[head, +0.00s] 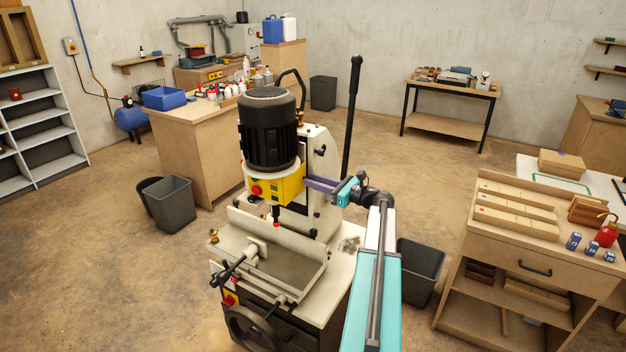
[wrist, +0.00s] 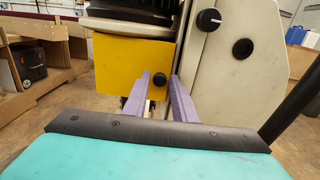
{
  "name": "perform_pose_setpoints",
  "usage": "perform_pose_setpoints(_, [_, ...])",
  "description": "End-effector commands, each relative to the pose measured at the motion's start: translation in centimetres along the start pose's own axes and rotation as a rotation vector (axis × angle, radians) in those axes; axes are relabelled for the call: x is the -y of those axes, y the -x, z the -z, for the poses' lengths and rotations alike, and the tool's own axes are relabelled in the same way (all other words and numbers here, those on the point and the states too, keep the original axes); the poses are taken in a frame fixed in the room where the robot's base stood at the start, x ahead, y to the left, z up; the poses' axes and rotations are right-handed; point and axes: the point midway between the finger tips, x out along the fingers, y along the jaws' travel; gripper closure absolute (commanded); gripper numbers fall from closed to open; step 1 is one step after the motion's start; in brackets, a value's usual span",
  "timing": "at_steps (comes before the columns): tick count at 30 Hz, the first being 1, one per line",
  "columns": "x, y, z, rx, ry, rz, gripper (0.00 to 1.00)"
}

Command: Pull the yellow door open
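The yellow door (wrist: 122,66) is a flat panel on the side of the machine's yellow control box (head: 289,187), below the black motor. It looks closed against the machine's pale column. A small dark knob (wrist: 160,80) shows near its right edge. My gripper (head: 312,184) has purple fingers that reach toward the right side of the yellow box. In the wrist view, the fingers (wrist: 162,78) stand apart, with the knob and the door's right edge showing between their tips. The gripper looks open; whether a finger touches the door I cannot tell.
The drill-like machine's column (head: 322,160) stands just behind the fingers, and a long black lever (head: 351,115) rises to the right. A grey bin (head: 420,272) and a wooden bench (head: 530,233) are at right. Open floor lies at left.

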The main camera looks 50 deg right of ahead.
Motion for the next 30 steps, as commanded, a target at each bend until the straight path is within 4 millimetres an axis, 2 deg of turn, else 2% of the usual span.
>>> perform_pose_setpoints(11, [-0.07, -0.62, 0.02, 0.0, 0.0, -0.001, 0.75])
perform_pose_setpoints(12, [-0.08, -0.62, 0.02, 0.0, 0.0, -0.001, 0.77])
perform_pose_setpoints(16, [-0.09, -0.63, 0.02, 0.0, 0.0, -0.002, 0.99])
perform_pose_setpoints(17, [-0.09, -0.63, 0.02, 0.0, 0.0, -0.002, 1.0])
perform_pose_setpoints(30, [0.04, -0.02, 0.04, 0.0, 0.0, 0.018, 1.0])
